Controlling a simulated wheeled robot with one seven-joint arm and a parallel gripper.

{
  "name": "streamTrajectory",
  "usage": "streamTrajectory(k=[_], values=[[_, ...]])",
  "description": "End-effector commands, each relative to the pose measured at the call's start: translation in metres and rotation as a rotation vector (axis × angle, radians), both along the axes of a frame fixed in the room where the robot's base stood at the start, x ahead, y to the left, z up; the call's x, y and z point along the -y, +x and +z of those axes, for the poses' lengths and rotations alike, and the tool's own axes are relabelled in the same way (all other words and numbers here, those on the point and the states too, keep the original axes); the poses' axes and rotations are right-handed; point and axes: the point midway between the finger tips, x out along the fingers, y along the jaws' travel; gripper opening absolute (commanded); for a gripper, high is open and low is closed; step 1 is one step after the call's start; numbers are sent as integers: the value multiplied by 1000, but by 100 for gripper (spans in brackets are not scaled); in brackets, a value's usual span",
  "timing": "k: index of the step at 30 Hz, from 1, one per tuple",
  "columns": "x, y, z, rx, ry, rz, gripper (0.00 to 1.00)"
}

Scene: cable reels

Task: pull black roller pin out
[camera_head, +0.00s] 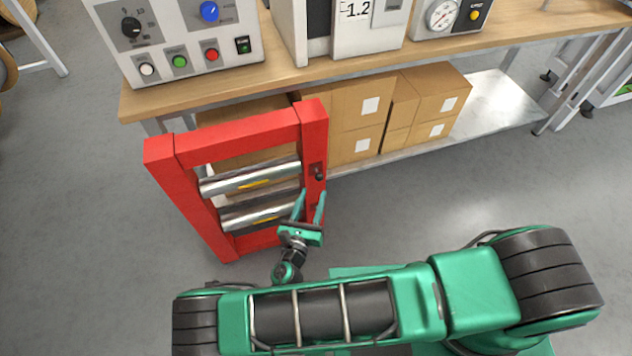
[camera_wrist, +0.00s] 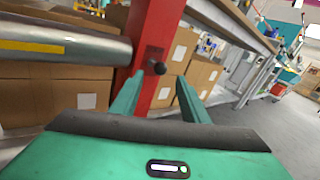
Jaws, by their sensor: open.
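The black roller pin (camera_head: 319,172) sticks out of the right post of a red frame (camera_head: 240,138) in the head view. In the wrist view the pin (camera_wrist: 158,67) shows a dark round knob on a short stem, seated in the red post (camera_wrist: 153,40). My gripper (camera_head: 310,196) is open, with its green fingers pointing up at the post a little below the pin. In the wrist view my gripper (camera_wrist: 158,88) has its fingertips apart, and the knob appears between and just beyond them. Nothing is between the fingers.
Two metal rollers with yellow labels, an upper one (camera_head: 250,178) and a lower one (camera_head: 258,214), span the frame. Cardboard boxes (camera_head: 362,112) sit on a shelf under the wooden workbench (camera_head: 285,79) behind it. The grey floor to the right is clear.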

Motion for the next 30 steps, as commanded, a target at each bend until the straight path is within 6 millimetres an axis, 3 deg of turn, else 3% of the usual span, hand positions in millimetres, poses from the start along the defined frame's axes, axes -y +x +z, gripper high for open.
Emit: streamTrajectory(k=[3,10,23,24,29,30], values=[[8,22,1,2,1,-3,42],[16,50,0,1,1,-2,42],[19,61,1,0,1,-1,42],[19,61,1,0,1,-1,39],[19,60,1,0,1,-1,1],[19,60,1,0,1,-1,0]])
